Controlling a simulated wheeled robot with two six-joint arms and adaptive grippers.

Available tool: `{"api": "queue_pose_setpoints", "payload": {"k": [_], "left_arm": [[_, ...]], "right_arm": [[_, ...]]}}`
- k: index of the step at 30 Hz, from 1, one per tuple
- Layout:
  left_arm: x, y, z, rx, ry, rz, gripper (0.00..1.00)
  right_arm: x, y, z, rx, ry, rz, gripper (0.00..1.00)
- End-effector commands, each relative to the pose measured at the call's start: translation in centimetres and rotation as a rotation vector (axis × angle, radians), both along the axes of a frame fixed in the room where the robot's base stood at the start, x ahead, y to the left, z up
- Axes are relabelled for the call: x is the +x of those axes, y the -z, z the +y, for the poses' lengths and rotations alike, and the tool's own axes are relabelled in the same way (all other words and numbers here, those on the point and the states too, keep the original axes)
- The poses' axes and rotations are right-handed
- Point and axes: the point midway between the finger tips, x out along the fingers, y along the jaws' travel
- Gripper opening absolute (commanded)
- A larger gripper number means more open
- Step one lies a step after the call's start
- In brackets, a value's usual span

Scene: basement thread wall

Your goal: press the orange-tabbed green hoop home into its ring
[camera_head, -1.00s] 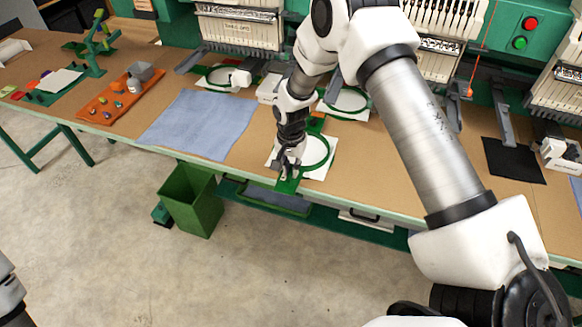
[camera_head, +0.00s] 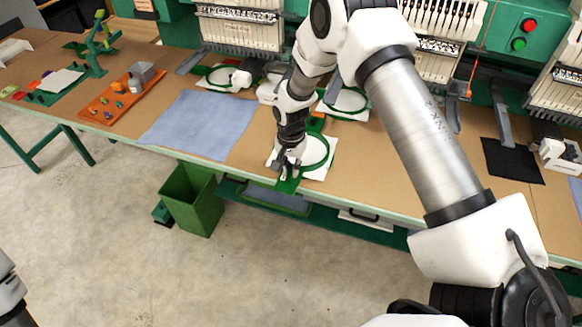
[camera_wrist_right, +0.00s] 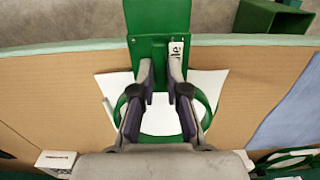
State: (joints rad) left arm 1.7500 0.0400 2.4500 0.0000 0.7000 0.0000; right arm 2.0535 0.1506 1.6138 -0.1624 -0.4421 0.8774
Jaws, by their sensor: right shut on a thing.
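The green hoop (camera_head: 325,150) lies over white cloth (camera_head: 322,172) near the table's front edge, with an orange patch (camera_head: 315,122) at its far side. It also shows in the right wrist view (camera_wrist_right: 207,110), partly hidden by my gripper; the ring and hoop cannot be told apart. A green plate (camera_wrist_right: 157,18) extends from the hoop past the table edge. My right gripper (camera_head: 289,172) reaches down at the hoop's near left side. In the right wrist view its fingers (camera_wrist_right: 161,68) flank a green part where hoop and plate meet. My left gripper is out of view.
A blue cloth (camera_head: 200,125) lies to the left, beyond it an orange tray (camera_head: 122,100) with small items. Other hoops (camera_head: 345,100) sit behind, under the stitching machines (camera_head: 240,30). A green bin (camera_head: 192,205) stands on the floor below the table's front edge.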

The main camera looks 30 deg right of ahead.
Motion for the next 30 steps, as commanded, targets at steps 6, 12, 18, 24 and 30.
{"api": "queue_pose_setpoints", "payload": {"k": [6,12,18,24,30], "left_arm": [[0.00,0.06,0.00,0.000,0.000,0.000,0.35],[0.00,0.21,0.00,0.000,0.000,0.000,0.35],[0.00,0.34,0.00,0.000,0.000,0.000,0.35],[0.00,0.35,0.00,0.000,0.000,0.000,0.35],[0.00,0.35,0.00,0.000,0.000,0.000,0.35]], "right_arm": [[-0.01,0.10,-0.01,0.000,0.000,0.000,0.00],[0.00,0.40,0.00,0.000,0.000,0.000,0.00],[0.01,0.70,0.01,0.000,0.000,0.000,0.00],[0.01,0.77,0.01,0.000,0.000,0.000,0.00],[0.00,0.77,0.00,0.000,0.000,0.000,0.17]]}}
